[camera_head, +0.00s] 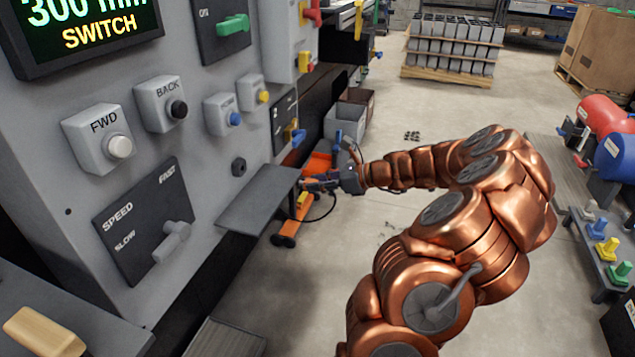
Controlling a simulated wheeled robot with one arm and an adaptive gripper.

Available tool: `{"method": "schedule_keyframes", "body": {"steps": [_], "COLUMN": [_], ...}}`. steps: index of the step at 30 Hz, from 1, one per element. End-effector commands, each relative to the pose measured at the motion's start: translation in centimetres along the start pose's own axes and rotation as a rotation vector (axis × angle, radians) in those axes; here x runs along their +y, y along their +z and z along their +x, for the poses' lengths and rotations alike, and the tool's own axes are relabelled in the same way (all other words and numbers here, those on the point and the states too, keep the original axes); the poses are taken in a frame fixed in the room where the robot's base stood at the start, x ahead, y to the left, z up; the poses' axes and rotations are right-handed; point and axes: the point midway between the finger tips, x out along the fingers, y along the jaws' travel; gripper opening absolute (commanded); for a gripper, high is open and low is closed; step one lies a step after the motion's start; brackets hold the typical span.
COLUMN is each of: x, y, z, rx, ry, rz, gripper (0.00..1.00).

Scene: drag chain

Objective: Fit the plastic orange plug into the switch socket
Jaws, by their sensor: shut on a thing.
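My gripper (308,184) is at the end of my copper-coloured arm, just right of the grey shelf on the machine panel. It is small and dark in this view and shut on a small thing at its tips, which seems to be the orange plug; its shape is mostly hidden. A dark hexagonal fitting (239,167) on the panel above the shelf looks like the switch socket, though I cannot be sure. It is to the left of my gripper and apart from it. The display (85,30) above reads SWITCH.
The grey shelf (258,198) juts out below the fitting. The panel carries FWD (98,138) and BACK (160,104) buttons and a speed lever (172,240). An orange frame (287,238) stands on the floor behind my gripper. A bench (575,225) is at right; the floor between is mostly clear.

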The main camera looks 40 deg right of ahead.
Motion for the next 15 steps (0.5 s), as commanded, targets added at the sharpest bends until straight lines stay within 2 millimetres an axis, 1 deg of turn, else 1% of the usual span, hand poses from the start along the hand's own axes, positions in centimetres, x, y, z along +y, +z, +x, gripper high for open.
{"method": "schedule_keyframes", "body": {"steps": [1,6,15], "x": [0.00,0.00,0.00], "y": [0.01,0.01,0.02], "z": [0.01,0.01,0.01], "rx": [0.000,0.000,0.000], "ry": [0.000,0.000,0.000], "rz": [0.000,0.000,0.000], "gripper": [0.17,0.00,0.00]}}
